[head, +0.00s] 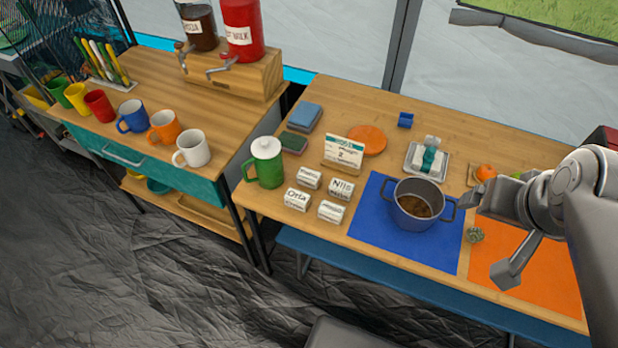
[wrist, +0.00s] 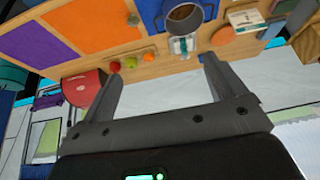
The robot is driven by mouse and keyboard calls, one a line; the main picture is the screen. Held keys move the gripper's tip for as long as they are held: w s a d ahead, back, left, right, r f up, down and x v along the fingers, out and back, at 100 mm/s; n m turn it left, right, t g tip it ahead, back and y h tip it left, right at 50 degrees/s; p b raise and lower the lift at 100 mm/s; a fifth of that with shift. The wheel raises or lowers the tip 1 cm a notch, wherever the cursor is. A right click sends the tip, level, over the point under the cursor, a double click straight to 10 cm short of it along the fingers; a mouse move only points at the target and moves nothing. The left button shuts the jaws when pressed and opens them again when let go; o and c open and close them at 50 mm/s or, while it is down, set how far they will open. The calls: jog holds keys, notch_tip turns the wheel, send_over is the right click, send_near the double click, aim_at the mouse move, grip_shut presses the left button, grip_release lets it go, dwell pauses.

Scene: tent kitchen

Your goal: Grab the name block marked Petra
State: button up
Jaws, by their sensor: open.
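Several white name blocks stand in a cluster on the wooden table in the head view. One reads Nils (head: 342,189) and one reads Otta (head: 297,199). The lettering on the back left block (head: 308,178) and the front right block (head: 331,211) is too small to read surely, so I cannot tell which is Petra. My gripper (head: 484,240) is open and empty at the right, over the mats and well right of the blocks. In the wrist view, its two fingers (wrist: 161,62) are apart with nothing between them; no name block is clearly visible there.
A blue-grey pot (head: 418,204) on a blue mat (head: 375,228) stands between the blocks and my gripper. A green lidded jug (head: 265,165) stands left of the blocks, a card sign (head: 342,153) behind them. An orange mat (head: 540,272) lies right.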

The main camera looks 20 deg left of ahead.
jog(key=w+a+f+g+y, duration=0.1)
jog(key=w+a+g, duration=0.1)
jog(key=w+a, duration=0.85)
jog(key=g+h, duration=0.1)
jog(key=g, duration=0.3)
send_over(309, 174)
jog(key=f, duration=2.9)
jog(key=shift+w+d, duration=0.2)
jog(key=shift+w, duration=0.1)
jog(key=f, duration=0.6)
jog(key=shift+s+a+f, duration=0.2)
jog(key=c, duration=1.1)
